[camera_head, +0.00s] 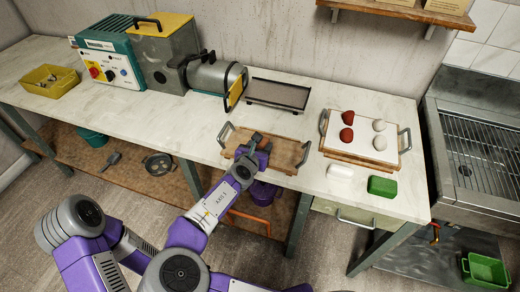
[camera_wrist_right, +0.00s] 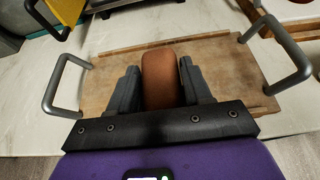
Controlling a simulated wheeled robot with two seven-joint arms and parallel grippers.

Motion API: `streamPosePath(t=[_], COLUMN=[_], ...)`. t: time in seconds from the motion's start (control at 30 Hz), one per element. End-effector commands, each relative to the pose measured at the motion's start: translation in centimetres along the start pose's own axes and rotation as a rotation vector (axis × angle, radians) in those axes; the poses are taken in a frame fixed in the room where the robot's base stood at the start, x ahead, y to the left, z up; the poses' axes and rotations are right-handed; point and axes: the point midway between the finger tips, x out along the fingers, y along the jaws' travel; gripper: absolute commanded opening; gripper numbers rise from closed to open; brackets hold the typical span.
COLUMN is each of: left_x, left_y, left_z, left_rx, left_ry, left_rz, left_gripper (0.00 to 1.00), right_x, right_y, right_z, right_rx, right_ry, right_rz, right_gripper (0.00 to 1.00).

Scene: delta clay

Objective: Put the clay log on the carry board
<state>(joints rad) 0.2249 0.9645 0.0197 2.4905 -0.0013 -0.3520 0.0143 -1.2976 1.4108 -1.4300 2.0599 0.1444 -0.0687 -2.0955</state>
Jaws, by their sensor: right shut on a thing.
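The carry board (camera_head: 285,152) is a wooden board with a grey metal handle at each end, lying on the worktop near its front edge. My right gripper (camera_head: 257,138) is over the middle of the board. In the right wrist view, its two dark fingers are shut on the brown clay log (camera_wrist_right: 160,78), one finger on each side. The board (camera_wrist_right: 228,62) shows behind and around the log in that view. I cannot tell whether the log touches it. In the head view the gripper hides the log. My left gripper is not in view.
A dark tray (camera_head: 278,94) lies behind the board, beside a cylindrical machine (camera_head: 218,76). To the right, a white-topped board (camera_head: 362,138) holds red and white lumps. A white block (camera_head: 340,171) and green block (camera_head: 382,186) lie in front. A sink (camera_head: 470,150) stands far right.

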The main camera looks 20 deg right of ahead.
Motion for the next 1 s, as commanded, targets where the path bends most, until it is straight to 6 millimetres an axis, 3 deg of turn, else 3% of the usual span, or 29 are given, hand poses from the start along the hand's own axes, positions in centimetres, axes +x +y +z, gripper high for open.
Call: streamPosePath(t=[0.37,0.4,0.57,0.87,1.0], left_x=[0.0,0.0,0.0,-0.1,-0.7], left_y=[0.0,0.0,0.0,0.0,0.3], left_z=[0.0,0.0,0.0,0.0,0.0], left_rx=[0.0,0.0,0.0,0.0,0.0], left_ry=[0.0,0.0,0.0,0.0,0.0], left_rz=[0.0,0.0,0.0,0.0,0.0], left_gripper=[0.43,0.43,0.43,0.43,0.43], right_x=[0.1,0.1,0.1,0.0,-1.6], right_y=[0.0,0.0,0.0,0.0,0.1], right_z=[-0.2,-0.3,-0.3,0.0,0.3], right_rx=[-0.001,-0.001,-0.001,0.001,-0.003], right_ry=[-0.001,0.0,0.0,0.0,-0.001], right_rz=[0.001,0.0,0.0,0.001,0.003], right_gripper=[0.06,0.52,0.74,0.74,0.74])
